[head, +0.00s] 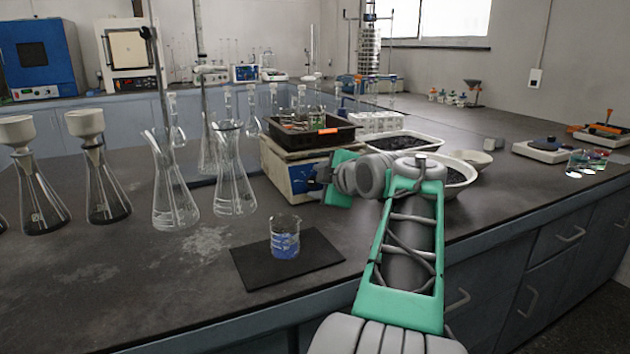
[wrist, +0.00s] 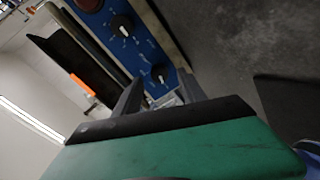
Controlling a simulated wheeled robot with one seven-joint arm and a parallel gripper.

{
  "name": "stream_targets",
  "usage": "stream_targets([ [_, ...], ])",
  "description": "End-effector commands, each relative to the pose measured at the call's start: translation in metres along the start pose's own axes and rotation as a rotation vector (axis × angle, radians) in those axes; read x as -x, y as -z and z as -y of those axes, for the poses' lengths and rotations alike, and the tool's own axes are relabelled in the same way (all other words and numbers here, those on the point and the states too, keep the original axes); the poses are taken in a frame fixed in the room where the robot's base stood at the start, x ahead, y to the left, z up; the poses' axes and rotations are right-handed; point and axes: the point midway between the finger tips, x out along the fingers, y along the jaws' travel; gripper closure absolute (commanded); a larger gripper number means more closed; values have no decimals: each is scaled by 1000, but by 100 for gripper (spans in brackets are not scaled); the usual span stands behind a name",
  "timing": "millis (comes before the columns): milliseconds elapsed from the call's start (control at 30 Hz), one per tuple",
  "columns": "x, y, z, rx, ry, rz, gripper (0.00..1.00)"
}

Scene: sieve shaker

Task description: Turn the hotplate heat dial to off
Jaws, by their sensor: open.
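The hotplate (head: 289,171) is a pale box with a blue front panel, standing on the bench at mid-picture in the head view. In the wrist view its blue panel (wrist: 139,50) carries two black dials with white marks, an upper dial (wrist: 122,25) and a lower dial (wrist: 160,73). I cannot tell which is the heat dial. My gripper (head: 319,179) is in front of the panel in the head view and hides part of it. In the wrist view my gripper (wrist: 160,92) is open, with the lower dial between its fingertips; contact cannot be told.
A black tray (head: 340,136) sits on top of the hotplate. White basins of dark grains (head: 430,137) stand behind my arm. A beaker of blue liquid (head: 285,238) stands on a dark mat (head: 318,262) in front. Glass flasks (head: 235,185) stand to the left.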

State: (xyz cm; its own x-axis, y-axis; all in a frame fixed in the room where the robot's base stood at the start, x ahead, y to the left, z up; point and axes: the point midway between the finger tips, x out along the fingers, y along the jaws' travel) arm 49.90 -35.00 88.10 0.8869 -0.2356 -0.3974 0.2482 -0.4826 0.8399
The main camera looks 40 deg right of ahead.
Motion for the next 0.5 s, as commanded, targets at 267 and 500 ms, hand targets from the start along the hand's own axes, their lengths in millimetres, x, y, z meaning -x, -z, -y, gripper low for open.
stream_targets([
  [267, 51, 0, -2, -1, 0, 2, 52],
  [500, 54, 0, 0, -1, 1, 0, 52],
])
